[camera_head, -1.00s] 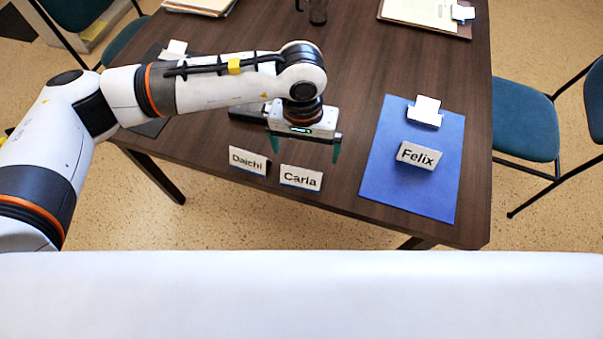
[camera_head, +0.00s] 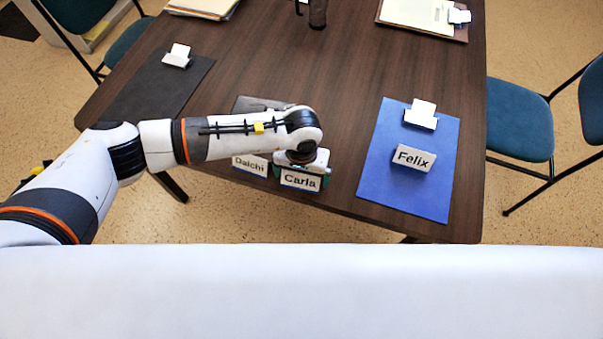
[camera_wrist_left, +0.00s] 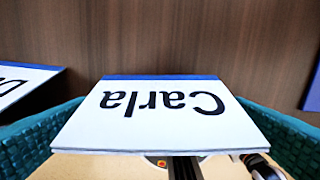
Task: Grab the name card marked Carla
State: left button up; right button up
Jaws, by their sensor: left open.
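The white name card marked Carla (camera_head: 300,182) stands near the front edge of the dark table. In the left wrist view the Carla card (camera_wrist_left: 160,115) shows its print upside down. My left gripper (camera_head: 303,170) is over it and open, with one teal finger on each side of the card. In the wrist view the fingers lie left and right of the card, and I cannot tell whether either touches it. The Daichi card (camera_head: 250,165) stands close on the left, and its corner shows in the wrist view (camera_wrist_left: 22,82). My right gripper is not in view.
A black folder (camera_head: 150,100) lies at the left. The table's middle is clear.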

pick_arm(q)
jog(key=shift+f, duration=0.1)
jog(key=shift+c, duration=0.6)
jog(key=c, duration=0.7)
